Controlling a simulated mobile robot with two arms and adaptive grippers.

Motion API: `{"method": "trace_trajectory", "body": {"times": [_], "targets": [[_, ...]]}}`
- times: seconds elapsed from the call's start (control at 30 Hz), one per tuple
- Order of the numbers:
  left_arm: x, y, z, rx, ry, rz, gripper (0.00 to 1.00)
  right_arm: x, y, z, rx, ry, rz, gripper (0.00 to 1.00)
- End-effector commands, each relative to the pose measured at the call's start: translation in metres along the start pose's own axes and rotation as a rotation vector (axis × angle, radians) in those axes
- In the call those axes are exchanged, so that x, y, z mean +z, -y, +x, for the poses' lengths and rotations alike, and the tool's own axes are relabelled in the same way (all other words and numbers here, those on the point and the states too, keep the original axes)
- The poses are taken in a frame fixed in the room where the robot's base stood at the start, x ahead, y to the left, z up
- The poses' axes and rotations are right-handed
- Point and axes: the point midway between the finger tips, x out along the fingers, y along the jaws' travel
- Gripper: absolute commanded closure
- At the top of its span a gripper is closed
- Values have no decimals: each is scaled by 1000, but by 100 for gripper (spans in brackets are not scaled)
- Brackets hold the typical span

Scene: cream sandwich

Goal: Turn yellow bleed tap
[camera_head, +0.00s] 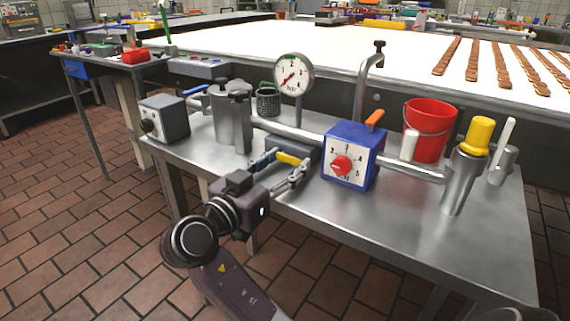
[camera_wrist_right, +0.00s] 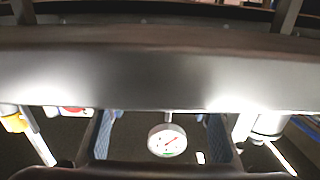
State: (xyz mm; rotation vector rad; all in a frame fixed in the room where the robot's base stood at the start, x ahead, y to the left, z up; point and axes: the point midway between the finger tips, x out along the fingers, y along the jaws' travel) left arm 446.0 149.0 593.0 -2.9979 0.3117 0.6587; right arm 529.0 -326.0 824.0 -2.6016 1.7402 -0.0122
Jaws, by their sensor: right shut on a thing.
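The yellow bleed tap (camera_head: 289,159) is a small yellow lever low on the metal pipework, below the round pressure gauge (camera_head: 293,76). My right gripper (camera_head: 286,164) reaches in from the bottom of the head view, with one finger on each side of the lever, shut on it. In the right wrist view a broad metal surface covers the upper part, and the gauge (camera_wrist_right: 167,140) shows between the blue finger pads. The lever itself is not visible there. My left gripper is not in view.
A blue box with a red knob (camera_head: 353,157) stands close to the gripper's right. A red bucket (camera_head: 429,131) and a yellow-capped cylinder (camera_head: 480,136) stand farther right. A metal canister (camera_head: 231,120) and grey box (camera_head: 165,120) are left. The steel table's front right is clear.

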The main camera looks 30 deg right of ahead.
Motion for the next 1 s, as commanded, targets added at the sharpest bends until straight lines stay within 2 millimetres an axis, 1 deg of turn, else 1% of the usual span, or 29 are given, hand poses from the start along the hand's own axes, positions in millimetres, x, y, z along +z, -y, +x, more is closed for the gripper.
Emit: {"method": "trace_trajectory", "body": {"times": [0.07, 0.1, 0.23, 0.5, 0.63, 0.67, 0.9, 1.0], "targets": [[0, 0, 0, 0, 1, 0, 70, -1, 0, 0, -1, -2, 4, 77], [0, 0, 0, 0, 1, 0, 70, -1, 0, 0, -1, -2, 4, 48], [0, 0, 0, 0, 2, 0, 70, -1, 0, 0, -1, -1, 3, 35], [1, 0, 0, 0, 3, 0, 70, -1, 0, 0, -1, -1, 1, 35], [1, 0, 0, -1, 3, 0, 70, -10, 0, 0, -1, 0, 5, 35], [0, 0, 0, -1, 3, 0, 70, -14, 1, 0, -1, 1, 6, 35], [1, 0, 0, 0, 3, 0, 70, -62, 1, 0, -1, 0, 8, 35], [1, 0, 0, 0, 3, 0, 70, -79, 1, 0, -1, 0, 7, 35]]}}
